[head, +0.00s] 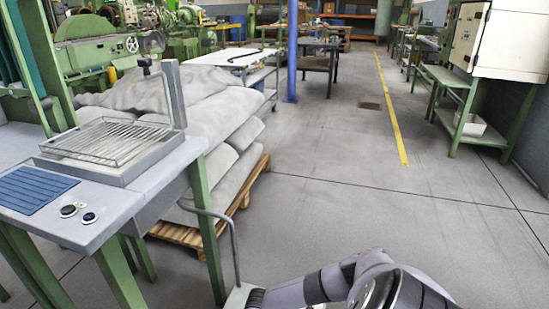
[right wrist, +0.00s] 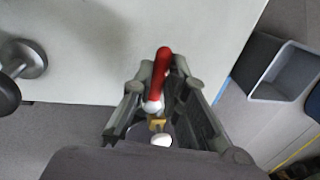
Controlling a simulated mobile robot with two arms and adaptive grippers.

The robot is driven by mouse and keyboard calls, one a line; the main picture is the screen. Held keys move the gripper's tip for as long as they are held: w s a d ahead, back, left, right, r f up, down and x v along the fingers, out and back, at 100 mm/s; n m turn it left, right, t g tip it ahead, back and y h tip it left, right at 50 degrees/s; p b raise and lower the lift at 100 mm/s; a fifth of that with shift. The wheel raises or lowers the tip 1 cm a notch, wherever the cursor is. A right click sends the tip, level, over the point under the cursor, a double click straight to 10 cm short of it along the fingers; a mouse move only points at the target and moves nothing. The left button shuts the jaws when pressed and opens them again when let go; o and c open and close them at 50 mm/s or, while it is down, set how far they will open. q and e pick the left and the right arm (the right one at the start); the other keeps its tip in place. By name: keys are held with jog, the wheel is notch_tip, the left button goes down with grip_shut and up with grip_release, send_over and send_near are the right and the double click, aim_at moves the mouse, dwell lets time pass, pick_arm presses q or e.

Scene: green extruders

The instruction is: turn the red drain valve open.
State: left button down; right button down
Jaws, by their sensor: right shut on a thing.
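The red drain valve handle (right wrist: 162,72) shows in the middle of the right wrist view, with a brass fitting (right wrist: 157,125) and a rounded white part (right wrist: 160,140) below it. My right gripper (right wrist: 161,90) is around the red handle, one finger on each side, and is shut on it. The fingers partly hide the handle's sides. In the head view my right arm comes in at the bottom, and the valve does not show there. My left gripper is in neither view.
A grey panel (right wrist: 110,40) lies behind the valve, with a dark round knob (right wrist: 22,60) at left and a grey open bin (right wrist: 285,75) at right. In the head view a green-legged bench (head: 75,225) with a wire rack (head: 105,141) stands left; floor (head: 330,150) is clear.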

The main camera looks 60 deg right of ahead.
jog(key=shift+a, duration=0.15)
jog(key=c, duration=1.6)
grip_release()
jog(key=shift+r, duration=0.1)
jog(key=r, duration=0.4)
jog(key=w+r, duration=0.1)
jog(key=r, duration=0.2)
jog(key=w+r, duration=0.1)
jog(key=r, duration=0.3)
jog(key=shift+w+a+r, duration=0.15)
jog(key=shift+a+r, duration=0.15)
